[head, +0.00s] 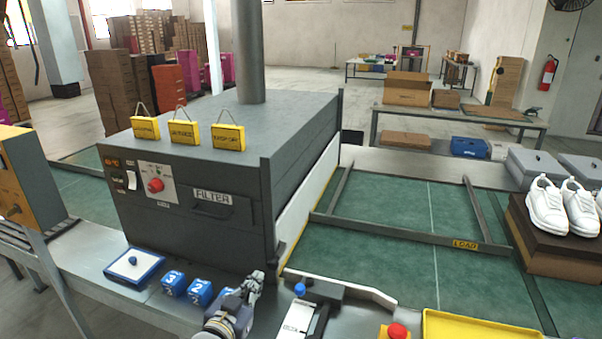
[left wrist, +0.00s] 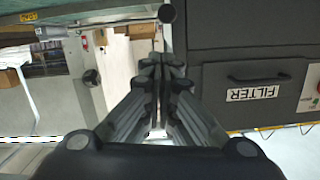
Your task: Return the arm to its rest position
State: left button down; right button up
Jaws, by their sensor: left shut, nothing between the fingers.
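My left gripper (head: 253,284) shows at the bottom middle of the head view, over the grey work surface in front of the dark grey machine. In the left wrist view my left gripper (left wrist: 160,66) is shut, with its fingers together and nothing between them. The machine's FILTER drawer (head: 222,204) is closed; it also shows at the right of the left wrist view (left wrist: 258,82). The left gripper is apart from the drawer. My right gripper is not seen in either view.
A red button (head: 397,331) and yellow tray (head: 470,328) are to the right. White shoes (head: 547,207) stand on a brown box (head: 540,262). The green conveyor (head: 395,215) is largely clear.

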pick_arm(q)
jog(key=s+a+f+n+g+y, duration=0.1)
jog(key=s+f+g, duration=0.2)
jog(key=s+f, duration=0.35)
jog(key=s+a+f+g+y, duration=0.1)
jog(key=s+f+g, duration=0.25)
jog(key=s, duration=0.65)
jog(key=s+a+f+n+g+y, duration=0.1)
jog(key=s+a+f+g, duration=0.15)
jog(key=s, duration=0.75)
jog(key=s+a+f+n+g+y, duration=0.1)
jog(key=s+a+g, duration=0.15)
jog(key=s, duration=0.65)
notch_tip(320, 180, down, 26)
jog(key=s+d+g, duration=0.1)
jog(key=s+g, duration=0.1)
jog(key=s+a+f+g, duration=0.1)
jog(key=s+a+f, duration=0.2)
jog(key=s+f, duration=1.2)
jog(key=shift+s+f+m, duration=0.35)
jog(key=shift+s+m, duration=0.05)
jog(key=shift+s, duration=0.55)
